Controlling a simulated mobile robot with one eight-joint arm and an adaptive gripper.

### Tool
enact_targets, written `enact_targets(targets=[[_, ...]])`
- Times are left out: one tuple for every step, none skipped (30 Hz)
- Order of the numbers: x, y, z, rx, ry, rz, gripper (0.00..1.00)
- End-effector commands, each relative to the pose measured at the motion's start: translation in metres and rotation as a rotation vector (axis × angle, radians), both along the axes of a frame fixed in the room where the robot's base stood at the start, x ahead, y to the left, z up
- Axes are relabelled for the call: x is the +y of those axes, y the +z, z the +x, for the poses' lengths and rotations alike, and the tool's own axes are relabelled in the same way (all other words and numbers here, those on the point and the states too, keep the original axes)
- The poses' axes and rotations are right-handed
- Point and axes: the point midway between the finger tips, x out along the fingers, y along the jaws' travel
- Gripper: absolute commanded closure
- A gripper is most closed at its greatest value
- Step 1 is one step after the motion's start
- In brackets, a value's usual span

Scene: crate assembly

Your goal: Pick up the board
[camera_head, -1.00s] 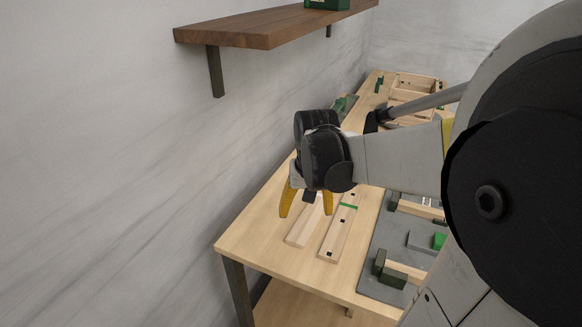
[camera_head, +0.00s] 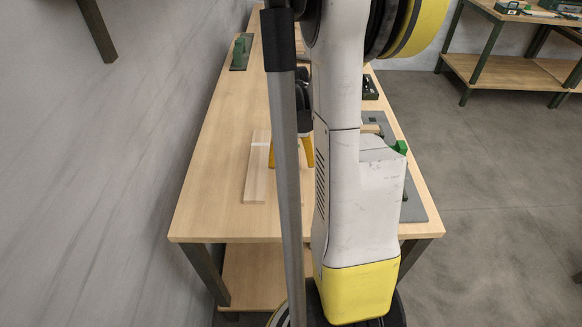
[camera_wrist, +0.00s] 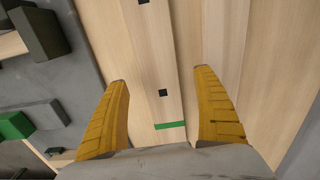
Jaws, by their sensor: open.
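In the wrist view a pale wooden board (camera_wrist: 150,60) with black square marks and a green stripe lies between the two yellow fingers of my gripper (camera_wrist: 160,78). The fingers are spread open and hold nothing. In the head view my gripper (camera_head: 290,163) is over the table, partly hidden by my own arm parts. Whether the fingertips touch anything is unclear.
The wooden table (camera_head: 210,190) has bare room on its left side. A grey plate (camera_wrist: 85,90) with dark and green blocks (camera_wrist: 15,125) lies left of the boards in the wrist view. Another table (camera_head: 480,68) is at the back right.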

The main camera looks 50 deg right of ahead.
Motion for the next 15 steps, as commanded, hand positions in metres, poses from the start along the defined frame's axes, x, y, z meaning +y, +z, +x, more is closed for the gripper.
enact_targets(targets=[[0.0,-0.013,-0.002,0.0,-0.001,0.0,0.21],[0.0,-0.019,-0.002,0.0,-0.001,0.0,0.21],[0.0,-0.025,-0.002,0.0,0.0,0.0,0.21],[0.0,-0.029,-0.002,0.0,0.0,0.0,0.21],[0.0,-0.033,-0.002,0.0,0.0,0.0,0.21],[0.0,-0.036,-0.002,0.0,0.0,0.0,0.21],[0.0,-0.037,-0.002,0.0,0.0,0.0,0.21],[0.0,-0.037,-0.002,0.0,0.0,0.0,0.21],[0.0,-0.037,-0.002,0.0,0.0,0.0,0.21],[0.0,-0.036,-0.002,0.0,0.0,0.0,0.21],[0.0,-0.036,-0.002,0.0,0.0,0.0,0.21],[0.0,-0.036,-0.002,0.0,0.0,0.0,0.21],[0.0,-0.036,-0.002,0.0,0.0,0.0,0.21],[0.0,-0.035,-0.002,0.0,0.0,0.0,0.29],[0.0,-0.035,-0.002,0.0,0.001,0.0,0.41]])
